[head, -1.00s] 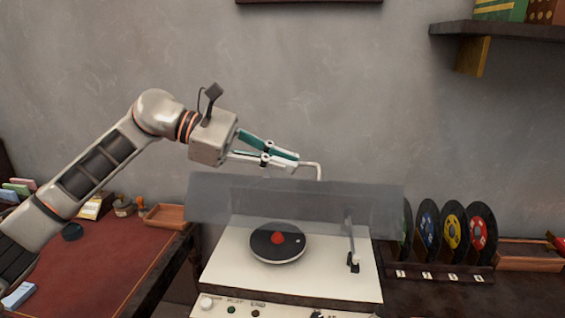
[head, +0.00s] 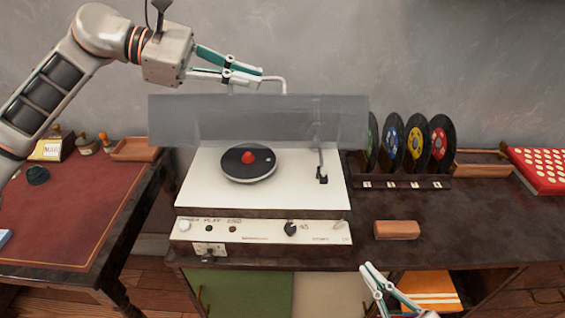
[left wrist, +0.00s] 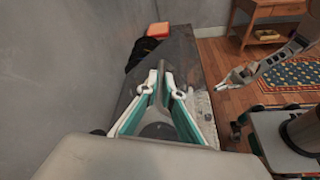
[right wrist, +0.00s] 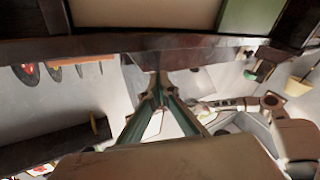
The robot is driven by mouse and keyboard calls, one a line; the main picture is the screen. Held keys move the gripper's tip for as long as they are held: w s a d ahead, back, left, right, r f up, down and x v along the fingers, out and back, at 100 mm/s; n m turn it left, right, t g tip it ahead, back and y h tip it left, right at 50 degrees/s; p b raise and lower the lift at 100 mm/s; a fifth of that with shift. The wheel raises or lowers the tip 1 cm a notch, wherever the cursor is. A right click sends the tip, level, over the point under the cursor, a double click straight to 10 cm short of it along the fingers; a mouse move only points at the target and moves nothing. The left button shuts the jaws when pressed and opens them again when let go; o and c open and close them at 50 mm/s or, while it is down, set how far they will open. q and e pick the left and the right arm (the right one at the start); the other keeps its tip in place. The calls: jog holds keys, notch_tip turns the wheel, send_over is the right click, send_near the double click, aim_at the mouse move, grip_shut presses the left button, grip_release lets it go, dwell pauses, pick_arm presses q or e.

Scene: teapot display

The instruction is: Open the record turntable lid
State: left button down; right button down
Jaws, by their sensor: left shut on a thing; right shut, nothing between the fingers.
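The record turntable (head: 265,194) is a cream deck with a dark platter and a red knob in the middle. Its smoky see-through lid (head: 225,118) stands raised above the back of the deck. A pale bent bar handle (head: 284,83) is at the lid's upper edge. My left gripper (head: 261,77) is shut on this handle. The left wrist view shows its fingers (left wrist: 161,75) close together over the lid. My right gripper (head: 368,268) is shut and empty, low in front of the cabinet. It also shows in the right wrist view (right wrist: 159,82).
Several coloured records (head: 413,145) stand in a rack right of the turntable. A brown block (head: 397,230) lies on the cabinet top in front of them. A red desk (head: 75,205) stands at the left. The cabinet top at the right front is bare.

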jog(key=w+a+r+n+y, duration=0.2)
jog(key=a+r+n+y, duration=0.1)
jog(key=r+n+y, duration=0.4)
jog(key=n+g+y, duration=0.4)
jog(key=n+y, duration=0.1)
jog(key=n, duration=1.7)
send_near(263, 117)
jog(key=s+a+f, duration=0.2)
jog(key=a+f, duration=0.1)
jog(key=shift+w+a+r, duration=0.25)
jog(key=shift+w+r, duration=0.45)
jog(key=shift+r, duration=0.1)
jog(key=shift+w+d+r, duration=0.1)
jog(key=shift+w+r, duration=0.1)
jog(key=shift+r, duration=0.95)
